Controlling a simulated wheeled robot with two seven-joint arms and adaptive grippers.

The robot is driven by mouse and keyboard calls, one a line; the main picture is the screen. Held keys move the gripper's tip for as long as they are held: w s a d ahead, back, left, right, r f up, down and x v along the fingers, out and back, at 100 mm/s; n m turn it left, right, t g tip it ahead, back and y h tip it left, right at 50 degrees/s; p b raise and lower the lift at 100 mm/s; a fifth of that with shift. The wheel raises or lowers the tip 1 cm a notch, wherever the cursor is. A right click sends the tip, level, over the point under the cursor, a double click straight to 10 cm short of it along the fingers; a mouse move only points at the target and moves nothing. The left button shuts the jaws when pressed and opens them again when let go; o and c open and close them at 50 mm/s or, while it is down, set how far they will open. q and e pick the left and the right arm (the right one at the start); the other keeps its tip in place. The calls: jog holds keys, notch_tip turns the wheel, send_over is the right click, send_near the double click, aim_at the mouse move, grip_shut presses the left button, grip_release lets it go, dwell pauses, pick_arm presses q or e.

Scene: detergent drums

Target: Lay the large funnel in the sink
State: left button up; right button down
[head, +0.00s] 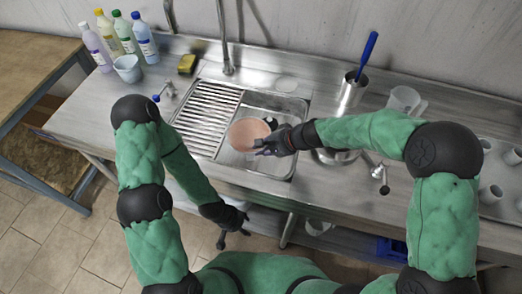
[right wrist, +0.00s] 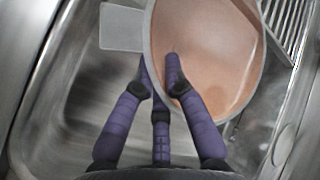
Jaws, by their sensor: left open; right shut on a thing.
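The large funnel (head: 247,133) is a wide round piece with an orange-brown inside and a pale rim. It is over the left part of the sink basin (head: 284,165) in the head view. My right gripper (head: 262,146) is shut on its rim; in the right wrist view the dark purple fingers (right wrist: 160,80) close on the wall of the funnel (right wrist: 212,50). A grey tab stands out from the rim. Whether the funnel touches the basin floor I cannot tell. My left gripper (head: 232,232) is open and empty, low in front of the counter.
A ribbed drainboard (head: 208,112) lies left of the basin, with a tap (head: 227,60) behind. Several bottles (head: 125,32), a pale blue bucket (head: 128,68) and a yellow sponge (head: 187,64) stand at the back left. A steel container with a blue-handled tool (head: 367,52) and a clear jug (head: 404,99) stand right.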

jog(key=shift+r, duration=0.1)
jog(key=shift+f+b, duration=0.35)
jog(key=shift+f, duration=0.05)
jog(key=shift+f, duration=0.2)
jog(key=c, duration=1.3)
grip_release()
jog(key=shift+r+p, duration=0.65)
jog(key=shift+r, duration=0.15)
jog(key=p+v, duration=0.3)
jog(key=v, duration=0.8)
jog(key=shift+d+r, duration=0.15)
jog(key=shift+d, duration=0.2)
